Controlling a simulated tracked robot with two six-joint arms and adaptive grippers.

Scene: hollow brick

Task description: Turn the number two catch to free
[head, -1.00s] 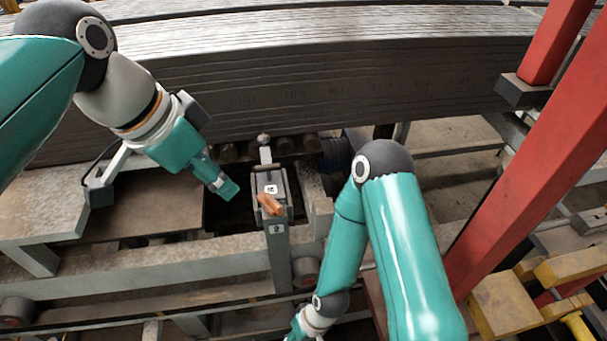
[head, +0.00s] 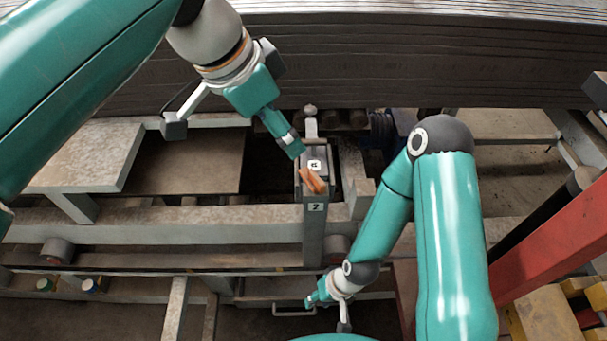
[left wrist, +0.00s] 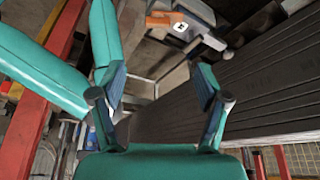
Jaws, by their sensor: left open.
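The number two catch is a grey post with a "2" plate (head: 316,207) and an orange lever (head: 312,181) slanting across its top. A white marked tag (head: 314,165) lies just behind the lever. In the left wrist view, the orange lever (left wrist: 157,19) and the tag (left wrist: 180,27) show at the top, beyond the fingertips. My left gripper (head: 293,149) is just left of and behind the lever, apparently apart from it. Its fingers (left wrist: 160,82) are spread with nothing between them. My right gripper (head: 317,294) is low in front of the post; its jaws are too small to read.
A long stack of dark grey boards (head: 400,65) stands behind the catch. A grey metal ledge (head: 75,155) is at the left, with a dark opening beside the post. A red beam (head: 545,255) slants at the right. Rails run across the front.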

